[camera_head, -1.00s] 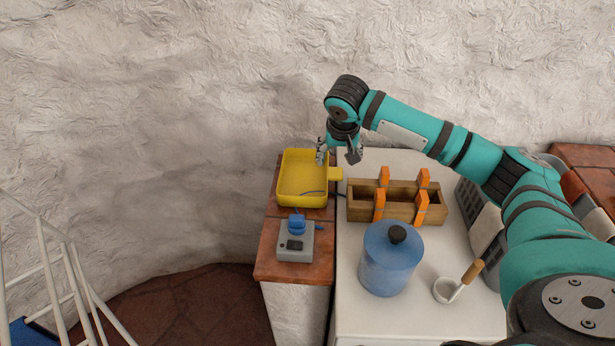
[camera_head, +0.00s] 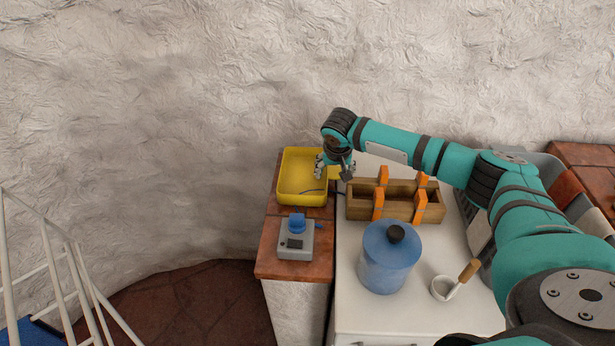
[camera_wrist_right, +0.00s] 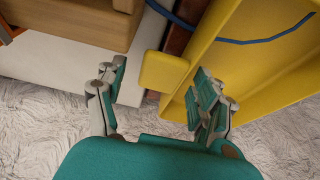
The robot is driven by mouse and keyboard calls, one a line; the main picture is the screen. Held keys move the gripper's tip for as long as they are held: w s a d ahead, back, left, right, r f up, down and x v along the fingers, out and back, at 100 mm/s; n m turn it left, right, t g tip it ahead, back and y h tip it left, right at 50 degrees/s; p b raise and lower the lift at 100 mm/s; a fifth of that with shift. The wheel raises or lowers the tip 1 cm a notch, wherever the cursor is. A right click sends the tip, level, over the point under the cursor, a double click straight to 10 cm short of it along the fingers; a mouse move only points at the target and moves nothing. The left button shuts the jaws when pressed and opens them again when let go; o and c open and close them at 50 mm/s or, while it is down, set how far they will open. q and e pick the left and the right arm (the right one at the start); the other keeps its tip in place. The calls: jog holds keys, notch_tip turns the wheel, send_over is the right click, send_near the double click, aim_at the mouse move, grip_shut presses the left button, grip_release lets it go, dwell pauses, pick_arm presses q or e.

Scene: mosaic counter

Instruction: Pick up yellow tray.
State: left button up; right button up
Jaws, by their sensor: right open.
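The yellow tray (camera_head: 302,198) lies on the brown tiled counter at the left end of the worktop, with a short handle on its right side. In the right wrist view the tray (camera_wrist_right: 262,98) fills the right side, and its handle (camera_wrist_right: 163,72) shows just ahead of the gap between the fingers. My right gripper (camera_head: 334,172) is open and empty at the tray's right side, by the handle. In the right wrist view my right gripper (camera_wrist_right: 160,100) has one finger on each side of the handle's line. I cannot tell whether it touches the tray. My left gripper is not in view.
A wooden box (camera_head: 356,212) with orange clips stands right of the tray. A grey device (camera_head: 296,243) with a blue knob sits in front of it. A blue cable (camera_wrist_right: 265,40) crosses the tray.

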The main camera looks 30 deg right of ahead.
grip_shut()
dwell(0.3)
jog(key=shift+r, duration=0.1)
